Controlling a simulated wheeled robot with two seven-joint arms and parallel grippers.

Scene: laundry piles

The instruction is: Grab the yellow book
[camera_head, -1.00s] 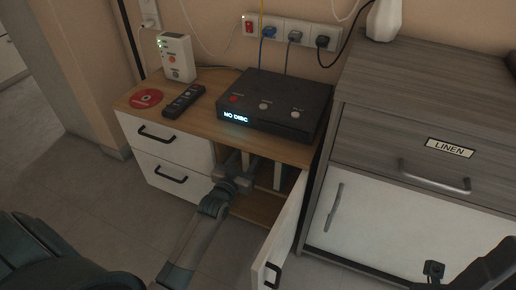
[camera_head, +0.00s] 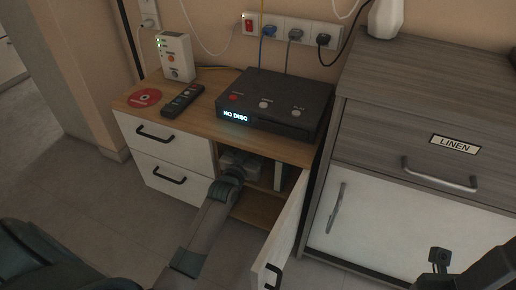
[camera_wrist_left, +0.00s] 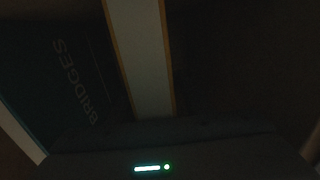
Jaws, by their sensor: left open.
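A book with thin yellow-orange cover edges and a pale page block (camera_wrist_left: 142,60) stands at the upper middle of the left wrist view, in the dark cabinet. It is likely the yellow book. A dark book lettered BRIDGES (camera_wrist_left: 70,85) is left of it. My left gripper (camera_head: 240,160) reaches into the open compartment of the wooden cabinet (camera_head: 200,92). It is open and faces the books. Its fingertips are hidden in the head view and lost in the dark of the wrist view. My right arm shows at the lower right; its jaws do not show.
The cabinet door (camera_head: 284,235) is swung open right of my left arm. A black player (camera_head: 275,102), a remote (camera_head: 182,101) and a red disc (camera_head: 145,97) lie on top. A grey LINEN cabinet (camera_head: 425,120) stands to the right.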

